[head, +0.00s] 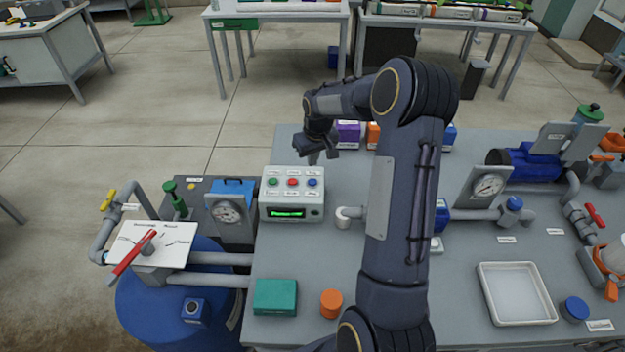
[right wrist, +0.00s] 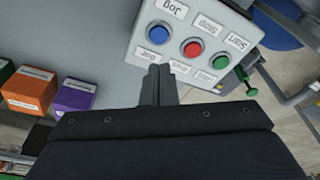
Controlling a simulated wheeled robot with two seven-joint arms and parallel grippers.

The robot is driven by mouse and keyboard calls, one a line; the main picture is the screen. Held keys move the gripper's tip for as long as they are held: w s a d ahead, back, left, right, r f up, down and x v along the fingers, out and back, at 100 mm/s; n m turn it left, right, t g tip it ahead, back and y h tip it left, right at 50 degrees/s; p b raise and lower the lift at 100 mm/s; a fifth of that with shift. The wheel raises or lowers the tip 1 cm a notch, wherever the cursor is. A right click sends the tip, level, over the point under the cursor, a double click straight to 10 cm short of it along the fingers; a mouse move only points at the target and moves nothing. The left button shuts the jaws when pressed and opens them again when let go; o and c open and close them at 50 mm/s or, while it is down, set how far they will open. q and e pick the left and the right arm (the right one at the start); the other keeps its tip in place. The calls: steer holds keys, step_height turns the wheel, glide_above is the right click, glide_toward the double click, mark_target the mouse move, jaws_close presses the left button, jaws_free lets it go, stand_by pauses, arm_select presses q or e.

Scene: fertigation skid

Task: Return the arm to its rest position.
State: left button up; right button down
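My right arm reaches forward across the bench in the head view. Its gripper (head: 321,156) hangs above the bench, just behind the control box (head: 292,195) with green, red and blue buttons. In the right wrist view the two fingers (right wrist: 159,72) lie together with nothing between them. They are beside the button panel (right wrist: 190,42), near its label row, and appear apart from the buttons. My left gripper is in neither view.
Purple (head: 347,134) and orange (head: 373,134) boxes stand behind the gripper. A gauge (head: 229,212), a red-handled valve (head: 133,254) and pipes stand left. A teal box (head: 275,297), an orange cap (head: 331,303) and a white tray (head: 517,295) are on the front bench.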

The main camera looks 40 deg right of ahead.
stand_by(0.3)
steer(key=s+a+r+t+y, duration=0.2)
steer(key=s+a+r, duration=1)
steer(key=s+r, duration=0.1)
steer(key=s+a+t+y, duration=0.1)
steer(key=s+a+y, duration=0.1)
steer(key=s+a, duration=0.9)
steer(key=s+b, duration=0.1)
steer(key=s, duration=0.3)
steer(key=shift+s+f, duration=0.2)
steer(key=shift+f, duration=0.15)
steer(key=shift+a, duration=0.1)
